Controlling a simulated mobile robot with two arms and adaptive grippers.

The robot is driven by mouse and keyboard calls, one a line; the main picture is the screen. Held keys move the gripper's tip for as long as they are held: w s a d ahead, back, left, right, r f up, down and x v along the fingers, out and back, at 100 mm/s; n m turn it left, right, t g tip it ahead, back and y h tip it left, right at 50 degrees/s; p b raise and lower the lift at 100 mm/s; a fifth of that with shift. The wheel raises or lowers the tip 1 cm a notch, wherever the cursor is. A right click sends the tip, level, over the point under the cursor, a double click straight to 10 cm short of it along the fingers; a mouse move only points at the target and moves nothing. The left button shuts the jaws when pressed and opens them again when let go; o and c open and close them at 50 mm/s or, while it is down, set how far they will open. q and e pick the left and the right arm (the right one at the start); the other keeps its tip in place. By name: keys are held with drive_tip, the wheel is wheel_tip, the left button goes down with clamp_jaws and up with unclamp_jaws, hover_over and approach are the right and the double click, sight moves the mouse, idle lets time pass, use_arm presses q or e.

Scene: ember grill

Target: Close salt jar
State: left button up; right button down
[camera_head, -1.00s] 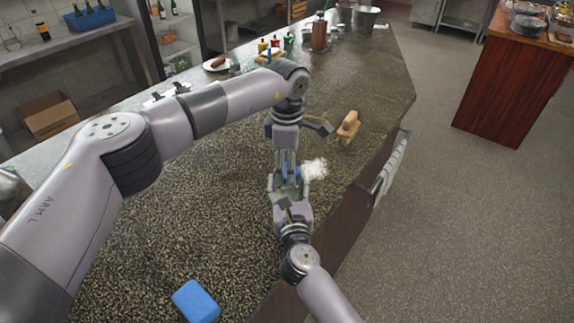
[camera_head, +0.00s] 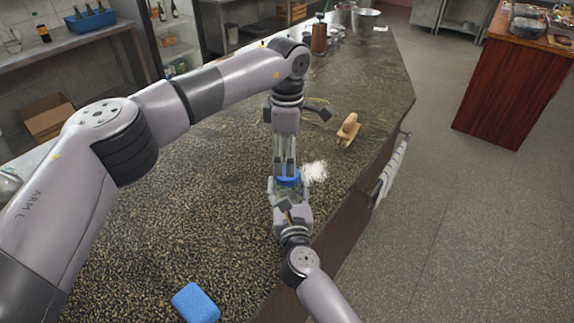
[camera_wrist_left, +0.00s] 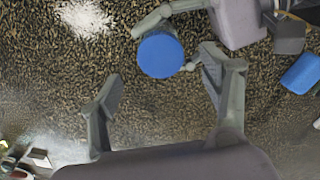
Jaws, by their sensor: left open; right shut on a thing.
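A round blue lid (camera_head: 288,181) shows its flat top between the fingers of my right gripper (camera_head: 290,190), near the counter's right edge. The jar body below the lid is hidden by the lid and fingers, so I cannot see how the lid is seated. My right gripper is shut around the jar. My left gripper (camera_head: 286,165) is open and points down just above the lid. In the left wrist view the lid (camera_wrist_left: 160,55) lies beyond the spread left fingertips (camera_wrist_left: 160,70), apart from them.
White spilled salt (camera_head: 314,171) lies on the counter (camera_head: 200,220) right of the grippers. A wooden holder with a brown piece (camera_head: 348,129) stands farther back. A blue sponge (camera_head: 195,303) lies at the front. A towel (camera_head: 390,168) hangs on the counter's right side.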

use_arm(q)
wheel_tip(320, 180, up, 7)
drive_tip(key=shift+r, duration=0.2)
use_arm(e)
drive_tip(key=c, duration=0.6)
unclamp_jaws()
drive_tip(key=s, duration=0.4)
drive_tip(key=s+d, duration=0.1)
drive_tip(key=s, duration=0.7)
drive_tip(key=shift+d, duration=0.15)
use_arm(q)
drive_tip(key=shift+d+f, duration=0.1)
use_arm(e)
drive_tip(key=shift+d+f, duration=0.1)
